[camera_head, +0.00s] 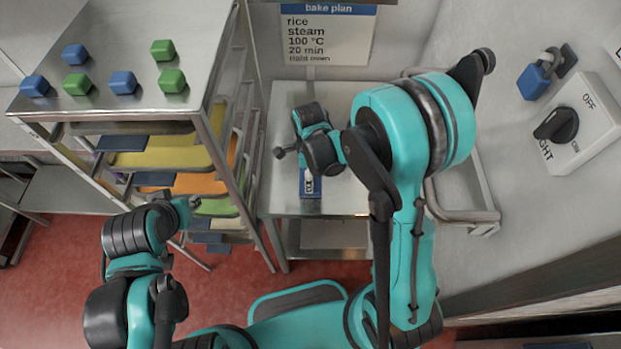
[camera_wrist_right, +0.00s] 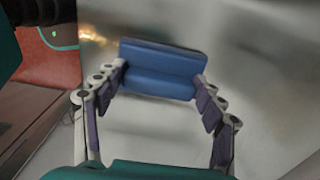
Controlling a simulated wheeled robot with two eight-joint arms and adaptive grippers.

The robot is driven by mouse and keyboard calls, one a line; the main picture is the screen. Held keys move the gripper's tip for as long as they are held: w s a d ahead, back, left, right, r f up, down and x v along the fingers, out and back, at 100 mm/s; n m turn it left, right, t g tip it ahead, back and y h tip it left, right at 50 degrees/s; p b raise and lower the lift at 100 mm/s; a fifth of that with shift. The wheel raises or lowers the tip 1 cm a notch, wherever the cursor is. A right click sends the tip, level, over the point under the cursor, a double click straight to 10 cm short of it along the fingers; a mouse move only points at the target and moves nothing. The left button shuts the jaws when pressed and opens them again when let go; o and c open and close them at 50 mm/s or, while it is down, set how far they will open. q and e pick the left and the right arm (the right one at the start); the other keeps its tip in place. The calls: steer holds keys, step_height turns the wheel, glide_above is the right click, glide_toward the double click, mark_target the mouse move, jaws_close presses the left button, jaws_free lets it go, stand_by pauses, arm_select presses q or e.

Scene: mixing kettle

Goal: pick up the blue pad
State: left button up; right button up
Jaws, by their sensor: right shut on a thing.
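The blue pad (camera_wrist_right: 160,68) lies across the fingertips of my right gripper (camera_wrist_right: 160,82) in the right wrist view. One fingertip meets each end of the pad, and the gripper is shut on it. A bare steel surface shows behind the pad. In the head view my right wrist hides most of the gripper; a small blue patch (camera_head: 311,192) shows just below it over the steel table. My left gripper (camera_head: 188,205) is near the rack's front, apart from the pad; its fingers are too small to read.
A steel rack (camera_head: 115,112) at left carries green and blue blocks on top and coloured trays below. The steel table (camera_head: 345,200) is under my right wrist. At right are a wall switch (camera_head: 570,125) and a blue padlock (camera_head: 535,80). A bake plan sign (camera_head: 327,35) hangs behind.

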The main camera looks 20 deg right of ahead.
steer(key=shift+s+f, duration=0.1)
steer(key=shift+r, duration=0.2)
steer(key=shift+c, duration=0.7)
step_height(320, 180, up, 4)
steer(key=shift+r+p, duration=0.1)
steer(key=shift+p, duration=0.7)
steer(key=s+d+r+p, duration=0.2)
steer(key=s+d+r, duration=0.4)
steer(key=d, duration=0.4)
steer(key=shift+r, duration=0.15)
steer(key=shift+a, duration=0.1)
